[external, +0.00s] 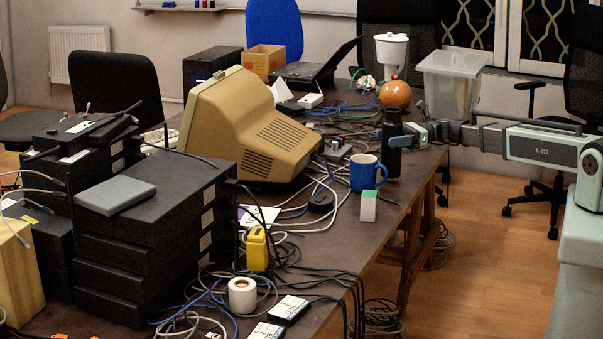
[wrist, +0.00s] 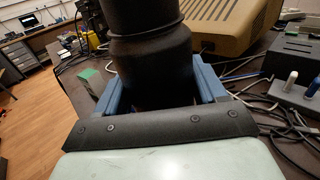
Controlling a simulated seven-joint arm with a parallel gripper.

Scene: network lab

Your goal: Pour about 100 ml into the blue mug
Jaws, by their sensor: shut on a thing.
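A black bottle (external: 391,155) stands upright at the right side of the brown table. My gripper (external: 403,141) reaches in from the right and is shut around its body. In the wrist view the bottle (wrist: 150,48) sits between my blue fingers and blocks much of the view ahead. I cannot tell whether its base touches the table. The blue mug (external: 367,174) stands upright on the table, just left of and nearer the camera than the bottle, with its handle to the right. I cannot make the mug out in the wrist view.
A green-and-white block (external: 369,207) stands in front of the mug. A beige monitor (external: 240,120) is to the left, with loose cables (external: 318,190) between. An orange round object (external: 396,94) and a white-topped container (external: 391,55) stand behind the bottle. The table's right edge is close.

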